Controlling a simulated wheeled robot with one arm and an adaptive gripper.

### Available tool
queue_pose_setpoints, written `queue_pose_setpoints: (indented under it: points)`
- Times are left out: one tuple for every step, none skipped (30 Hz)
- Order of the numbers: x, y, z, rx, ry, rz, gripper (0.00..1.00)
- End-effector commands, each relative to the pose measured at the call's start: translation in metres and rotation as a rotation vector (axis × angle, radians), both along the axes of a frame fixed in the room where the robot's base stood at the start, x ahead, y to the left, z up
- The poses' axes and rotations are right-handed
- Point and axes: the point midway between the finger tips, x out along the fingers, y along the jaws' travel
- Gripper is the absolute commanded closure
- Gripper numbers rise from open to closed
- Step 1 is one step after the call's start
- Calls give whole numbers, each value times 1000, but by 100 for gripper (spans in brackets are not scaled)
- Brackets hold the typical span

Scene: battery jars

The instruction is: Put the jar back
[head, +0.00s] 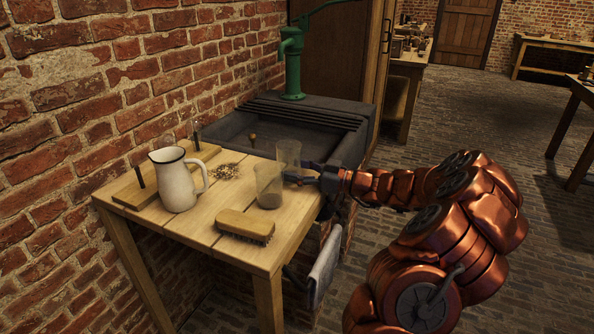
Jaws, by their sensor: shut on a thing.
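A clear glass jar (269,187) with a greyish layer in its bottom stands upright at the right part of the wooden table. I cannot tell whether the held jar touches the tabletop.
A dark stone sink (300,125) with a green pump (291,62) lies behind.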

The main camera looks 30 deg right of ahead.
Motion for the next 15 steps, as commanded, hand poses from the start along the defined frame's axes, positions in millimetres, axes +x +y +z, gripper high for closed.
queue_pose_setpoints:
  points:
    - [0, 0, 0, 1, -1, 0, 81]
    - [0, 0, 0, 0, 0, 0, 81]
    - [0, 0, 0, 0, 0, 0, 81]
    - [0, 0, -1, 0, 0, 0, 81]
    - [0, 0, -1, 1, -1, 0, 81]
    - [0, 0, -2, 1, -1, 0, 81]
    - [0, 0, -2, 1, -1, 0, 81]
    - [0, 0, -3, 1, -1, -1, 81]
    - [0, 0, -3, 1, -1, -1, 81]
    - [0, 0, -4, 1, -1, -1, 81]
    - [0, 0, -4, 1, -1, -1, 81]
    - [0, 0, -4, 1, -1, -1, 81]
    - [0, 0, -5, 1, -1, -1, 81]
    - [0, 0, -5, 1, -1, -1, 81]
    - [0, 0, -5, 1, -1, -1, 81]
